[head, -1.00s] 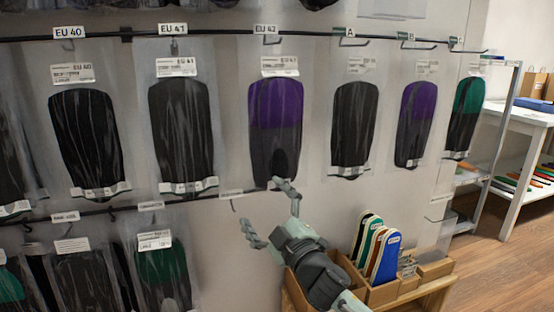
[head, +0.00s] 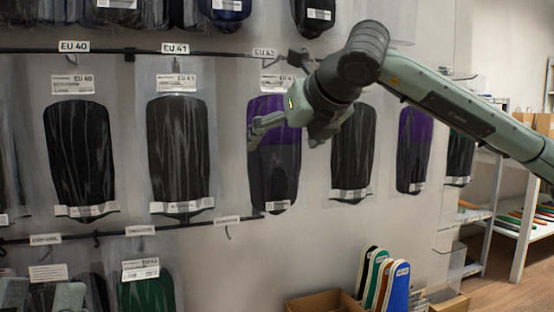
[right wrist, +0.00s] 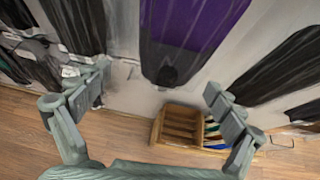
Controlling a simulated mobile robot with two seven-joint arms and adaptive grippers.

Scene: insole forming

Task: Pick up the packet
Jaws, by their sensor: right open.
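Clear packets with dark insoles hang in rows on the wall. A purple-and-black packet (head: 274,170) hangs under the EU 42 label, and my right gripper (head: 280,95) is in front of its upper part, partly hiding its card. The right gripper is open, its fingers apart. In the right wrist view a purple-and-black insole packet (right wrist: 185,40) shows beyond and between the open fingers (right wrist: 155,95), with no visible hold on it. My left gripper (head: 40,294) shows only as two separated finger ends at the bottom left, in front of the lower row.
Black packets hang under EU 40 (head: 80,155) and EU 41 (head: 180,150). Another black packet (head: 353,150) hangs just right of the purple one. A cardboard box (head: 325,302) and colored insoles (head: 385,280) stand below at right. A white shelf (head: 515,225) stands further right.

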